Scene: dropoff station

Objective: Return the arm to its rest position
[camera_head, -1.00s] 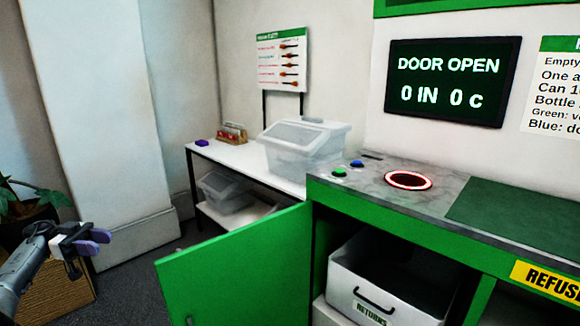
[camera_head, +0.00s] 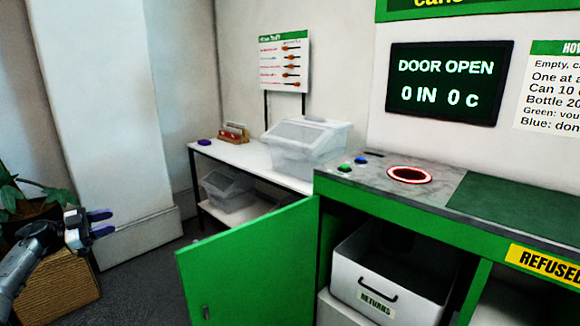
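My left gripper (camera_head: 100,223) is at the left edge of the head view, in front of a potted plant and its wooden box. Its two purple fingers are apart with a gap between them, and nothing shows between them. It is well away from the green cabinet door (camera_head: 250,268), which stands swung open. My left arm (camera_head: 32,262) comes in from the lower left. My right gripper is not in the picture.
A white returns bin (camera_head: 385,285) sits inside the open cabinet. The counter has a red-lit round opening (camera_head: 409,175) and two buttons. A white side table (camera_head: 255,163) holds a clear lidded bin (camera_head: 305,148). A plant box (camera_head: 58,288) stands behind my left arm.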

